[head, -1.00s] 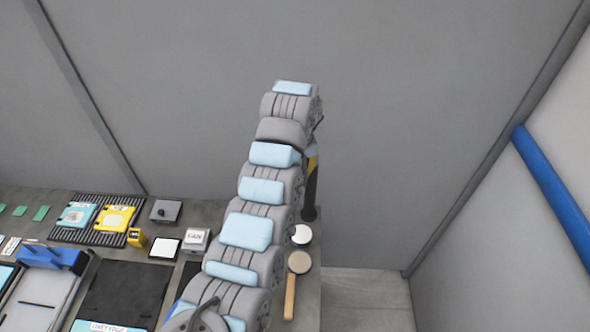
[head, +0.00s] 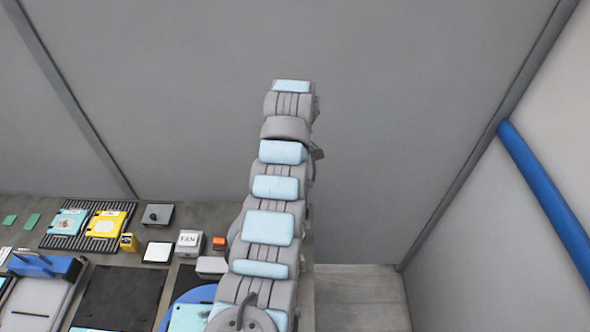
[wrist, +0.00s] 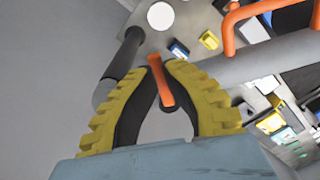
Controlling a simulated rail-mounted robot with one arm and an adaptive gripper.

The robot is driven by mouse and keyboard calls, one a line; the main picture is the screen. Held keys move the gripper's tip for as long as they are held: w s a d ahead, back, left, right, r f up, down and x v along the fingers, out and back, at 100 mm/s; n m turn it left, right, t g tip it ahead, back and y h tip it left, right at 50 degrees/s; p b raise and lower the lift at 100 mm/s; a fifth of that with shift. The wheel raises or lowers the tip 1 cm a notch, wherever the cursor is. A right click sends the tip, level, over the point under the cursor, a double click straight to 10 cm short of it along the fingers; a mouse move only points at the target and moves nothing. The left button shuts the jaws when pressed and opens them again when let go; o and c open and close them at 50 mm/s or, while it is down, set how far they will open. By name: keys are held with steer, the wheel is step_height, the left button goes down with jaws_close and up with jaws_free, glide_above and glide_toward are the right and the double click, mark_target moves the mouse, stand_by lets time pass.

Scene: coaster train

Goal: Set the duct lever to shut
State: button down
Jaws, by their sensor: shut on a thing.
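In the wrist view my gripper (wrist: 163,72) has its yellow, black-padded fingers closed around a flat orange bar, which I take for the duct lever (wrist: 160,85). The bar stands between the fingertips. A dark cylindrical pipe (wrist: 122,66) with a lighter grey end lies just left of the fingers. A wide grey pipe (wrist: 255,62) runs to the right behind them. Where the lever joins the duct is hidden, and I cannot read its setting. In the head view my arm hides the gripper and the lever.
An orange bent rail (wrist: 231,35) stands close by at upper right in the wrist view. In the head view the bench left of my arm holds a FAN box (head: 190,241), a yellow plate (head: 105,223), a black mat (head: 122,297) and a blue stand (head: 45,266). A blue wall pipe (head: 545,190) is right.

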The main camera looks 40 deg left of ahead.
steer(key=shift+f, duration=0.1)
stand_by(0.4)
steer(key=c, duration=1.1)
jaws_free()
steer(key=shift+r, duration=0.2)
steer(key=shift+w+r, duration=0.25)
steer(key=shift+r, duration=0.35)
steer(key=shift+s+r, duration=0.1)
steer(key=shift+r, duration=0.05)
steer(key=shift+s+r, duration=0.1)
steer(key=shift+r, duration=0.3)
steer(key=shift+r, duration=2.45)
